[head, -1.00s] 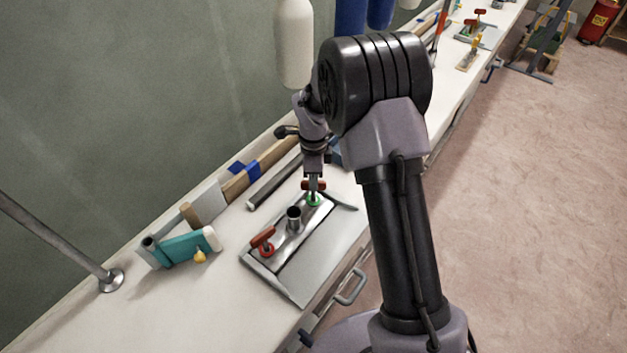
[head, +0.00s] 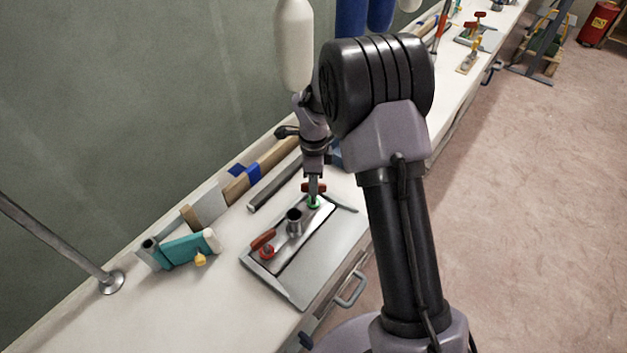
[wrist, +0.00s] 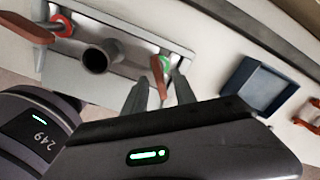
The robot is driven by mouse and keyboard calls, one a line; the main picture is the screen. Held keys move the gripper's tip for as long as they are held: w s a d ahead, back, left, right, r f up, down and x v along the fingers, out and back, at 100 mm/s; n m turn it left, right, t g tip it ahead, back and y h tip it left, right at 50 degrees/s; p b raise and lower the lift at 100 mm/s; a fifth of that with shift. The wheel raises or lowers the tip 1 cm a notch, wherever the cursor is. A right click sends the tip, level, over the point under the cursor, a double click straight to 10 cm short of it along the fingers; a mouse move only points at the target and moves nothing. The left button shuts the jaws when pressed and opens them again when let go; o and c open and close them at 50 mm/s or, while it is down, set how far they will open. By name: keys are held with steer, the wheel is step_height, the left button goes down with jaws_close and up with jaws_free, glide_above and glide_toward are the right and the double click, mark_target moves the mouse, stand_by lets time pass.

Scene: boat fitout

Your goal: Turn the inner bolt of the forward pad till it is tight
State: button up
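A grey metal pad (head: 318,258) lies on the white bench, with a raised plate and a short dark tube (head: 294,222) in its middle. A red-handled bolt with a red ring (head: 266,252) stands at the plate's near end; it also shows in the wrist view (wrist: 58,22). A second red-handled bolt with a green ring (head: 314,202) stands at the far end. My gripper (wrist: 160,82) is over this green-ringed bolt. In the wrist view its fingers stand apart, one on each side of the red handle (wrist: 158,74), with gaps showing. The bolt's lower part is hidden.
A teal tool (head: 185,250) lies left of the pad. A dark bar (head: 275,187) and a wooden piece (head: 240,186) lie behind it. A blue tray (wrist: 257,86) shows in the wrist view. A pole (head: 60,244) rises at the left. White bench is clear at the front left.

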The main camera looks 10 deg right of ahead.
step_height(320, 180, up, 17)
steer(key=p, duration=0.5)
steer(key=shift+p, duration=0.4)
steer(key=s+a+r+n+t+y, duration=0.1)
steer(key=s+a+r+n+t, duration=0.15)
steer(key=s+r+n, duration=0.8)
steer(key=s+r+n+t, duration=0.1)
steer(key=s+n, duration=0.2)
steer(key=s, duration=0.5)
steer(key=s+a+r+n+t+y+b, duration=0.1)
steer(key=s+r+n+t, duration=0.1)
steer(key=s, duration=0.7)
steer(key=shift+s+a+n, duration=0.2)
steer(key=shift+a+n, duration=0.1)
steer(key=shift+n, duration=0.35)
steer(key=shift+r, duration=0.1)
